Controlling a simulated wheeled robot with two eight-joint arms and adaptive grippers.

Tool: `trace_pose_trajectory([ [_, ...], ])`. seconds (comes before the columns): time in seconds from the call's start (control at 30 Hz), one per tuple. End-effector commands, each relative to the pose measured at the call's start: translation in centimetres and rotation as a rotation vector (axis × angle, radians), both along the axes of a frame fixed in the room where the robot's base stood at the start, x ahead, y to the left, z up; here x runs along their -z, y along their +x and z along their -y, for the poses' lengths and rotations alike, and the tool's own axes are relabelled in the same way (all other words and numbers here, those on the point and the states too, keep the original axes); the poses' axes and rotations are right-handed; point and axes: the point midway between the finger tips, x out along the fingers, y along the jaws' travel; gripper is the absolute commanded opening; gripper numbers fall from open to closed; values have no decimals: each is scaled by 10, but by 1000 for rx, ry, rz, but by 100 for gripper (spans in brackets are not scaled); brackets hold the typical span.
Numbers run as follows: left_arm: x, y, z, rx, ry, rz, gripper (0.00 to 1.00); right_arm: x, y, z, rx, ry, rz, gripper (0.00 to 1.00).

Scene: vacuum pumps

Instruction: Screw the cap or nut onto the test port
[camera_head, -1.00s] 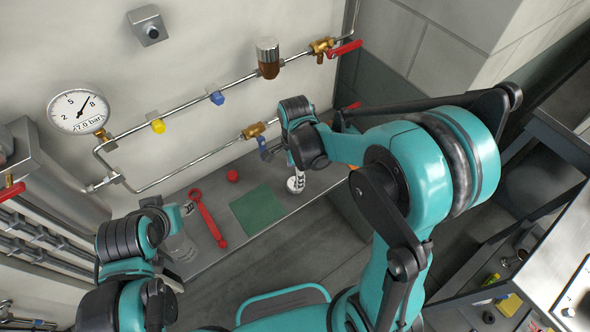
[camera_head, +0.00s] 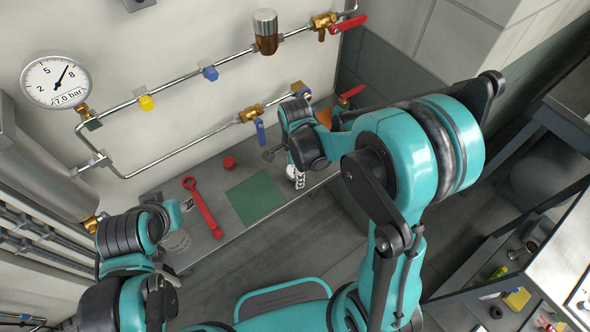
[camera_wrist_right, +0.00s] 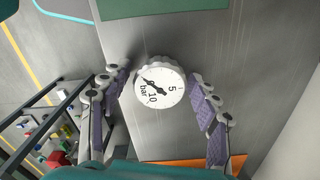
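A small round dial gauge marked in bar (camera_wrist_right: 160,82) sits between the purple-padded fingers of my right gripper (camera_wrist_right: 158,92). The fingers are spread, with narrow gaps to the gauge on both sides. In the head view my right gripper (camera_head: 294,170) is low over the bench, with the gauge's white face at its tip. A red cap (camera_head: 229,163) lies on the bench to the left. The lower pipe has a brass fitting (camera_head: 299,88) at its right, partly behind my right arm; I cannot tell whether it is the test port. My left gripper (camera_head: 180,212) is at lower left, its fingers unclear.
A red wrench (camera_head: 202,207) and a green mat (camera_head: 256,198) lie on the bench (camera_head: 235,245). Behind it are a wall gauge (camera_head: 56,79), a yellow cap (camera_head: 146,103), a blue cap (camera_head: 210,73) and a blue-handled valve (camera_head: 260,131). An orange item (camera_wrist_right: 190,165) shows beside the right gripper.

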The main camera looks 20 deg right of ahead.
Motion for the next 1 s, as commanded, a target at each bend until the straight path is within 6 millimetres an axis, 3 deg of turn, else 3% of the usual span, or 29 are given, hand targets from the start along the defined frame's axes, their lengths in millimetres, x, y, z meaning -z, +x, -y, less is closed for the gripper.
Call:
trace_pose_trajectory([
  [0.03, 0, 0, 0, 0, 0, 0, 40, 0, 0, 0, 0, 0, 0, 48],
  [0.17, 0, 0, 0, 0, 0, 0, 40, 0, 0, 0, 0, 0, 0, 14],
  [0.2, 0, 0, 0, 0, 0, 0, 40, 0, 0, 0, 0, 0, 0, 12],
  [0.47, -6, 0, 0, 0, 0, 0, 40, -8, 0, 0, 0, 0, 0, 12],
  [1.0, -45, 0, 0, 0, 0, 0, 40, -61, 0, 0, 0, 0, 0, 12],
])
